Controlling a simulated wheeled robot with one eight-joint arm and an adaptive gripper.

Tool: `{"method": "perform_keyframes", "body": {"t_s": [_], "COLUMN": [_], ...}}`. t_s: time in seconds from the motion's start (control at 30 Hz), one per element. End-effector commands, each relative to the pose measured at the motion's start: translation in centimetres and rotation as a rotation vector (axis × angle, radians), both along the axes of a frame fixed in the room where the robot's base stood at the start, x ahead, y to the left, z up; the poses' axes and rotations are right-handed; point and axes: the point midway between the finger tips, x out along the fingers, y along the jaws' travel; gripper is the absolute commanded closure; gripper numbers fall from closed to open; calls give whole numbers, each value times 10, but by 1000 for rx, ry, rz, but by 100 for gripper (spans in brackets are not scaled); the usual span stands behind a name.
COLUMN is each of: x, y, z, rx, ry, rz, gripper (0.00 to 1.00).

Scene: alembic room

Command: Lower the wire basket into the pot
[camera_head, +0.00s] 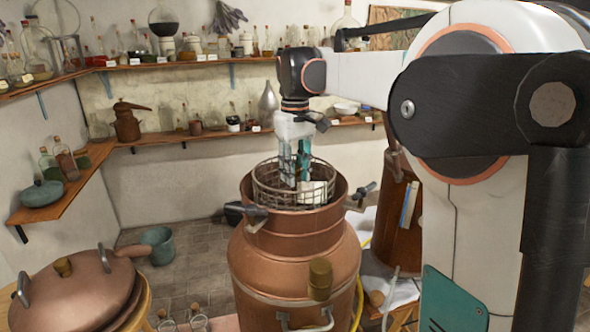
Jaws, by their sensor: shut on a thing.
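The wire basket (264,182) is a round metal mesh basket with a pale thing showing in it. It sits in the mouth of the copper pot (292,245), its upper rim above the pot's rim and its lower part hidden by the pot wall. My gripper (302,180) points down into the basket from above, its fingers inside the basket's ring. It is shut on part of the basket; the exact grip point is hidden. The pot stands upright with a dark clamp on each side of its neck.
A copper lid (75,290) lies on a wooden stool at the lower left. Another copper vessel (398,215) stands behind the pot at right. Shelves (150,66) with bottles line the walls. My arm fills the right side.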

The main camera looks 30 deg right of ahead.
Motion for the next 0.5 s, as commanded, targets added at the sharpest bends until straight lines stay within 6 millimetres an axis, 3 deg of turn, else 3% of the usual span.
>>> {"method": "perform_keyframes", "body": {"t_s": [0.5], "x": [0], "y": [0], "z": [-21], "rx": [0], "ry": [0], "rz": [0], "gripper": [100]}}
